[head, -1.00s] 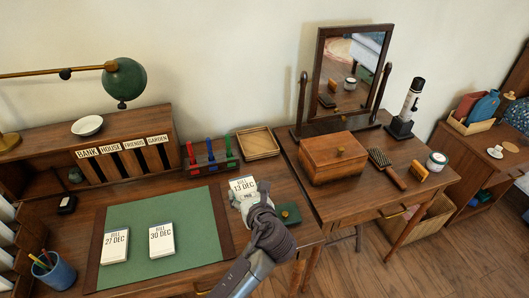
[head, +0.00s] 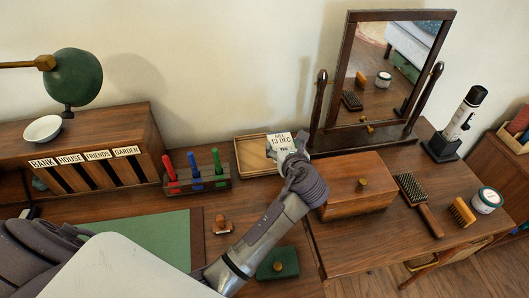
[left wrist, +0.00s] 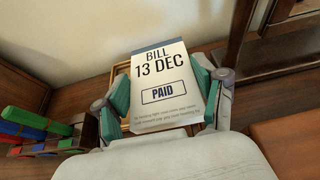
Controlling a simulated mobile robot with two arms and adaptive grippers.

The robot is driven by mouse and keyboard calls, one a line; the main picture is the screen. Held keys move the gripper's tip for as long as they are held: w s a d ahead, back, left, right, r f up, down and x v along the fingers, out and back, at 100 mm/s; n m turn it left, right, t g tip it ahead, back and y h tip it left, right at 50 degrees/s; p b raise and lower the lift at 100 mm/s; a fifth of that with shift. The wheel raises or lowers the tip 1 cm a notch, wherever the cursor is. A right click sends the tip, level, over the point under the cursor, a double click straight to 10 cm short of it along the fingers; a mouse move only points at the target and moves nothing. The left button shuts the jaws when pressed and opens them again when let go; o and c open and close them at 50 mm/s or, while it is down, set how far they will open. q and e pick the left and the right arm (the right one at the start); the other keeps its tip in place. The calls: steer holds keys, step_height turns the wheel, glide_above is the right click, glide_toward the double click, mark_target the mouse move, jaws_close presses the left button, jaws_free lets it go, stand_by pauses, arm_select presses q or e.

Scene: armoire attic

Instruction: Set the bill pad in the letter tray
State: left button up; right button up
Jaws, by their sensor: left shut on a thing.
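The bill pad (head: 279,142), white with a grey top band and marked 13 DEC, is held in my left gripper (head: 289,155). In the left wrist view, the teal fingers of the left gripper (left wrist: 166,92) press on both sides of the pad (left wrist: 160,70), and a PAID stamp shows on it. The wooden letter tray (head: 239,158) lies at the back of the desk. The pad overlaps the tray's right part in the head view and covers part of it in the wrist view; its exact height above the tray is unclear. My right gripper is not in view.
A rack of coloured stamps (head: 196,182) stands left of the tray. A wooden box (head: 356,192) and a mirror stand (head: 365,138) are close on the right. A hand stamp (head: 222,226) and green case (head: 278,263) lie in front. A green mat (head: 150,238) is partly hidden.

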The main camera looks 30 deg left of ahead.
arm_select(q)
glide_above(259, 159)
step_height(259, 159, down, 5)
steer(key=shift+s+f, duration=0.1)
steer(key=shift+f, duration=0.05)
steer(key=shift+f+b, duration=0.5)
steer(key=shift+f, duration=1.5)
steer(key=o, duration=1.2)
steer(key=shift+f, duration=0.1)
steer(key=shift+c, duration=0.2)
steer(key=shift+r, duration=0.2)
steer(key=p+v, duration=0.1)
steer(key=v, duration=1.1)
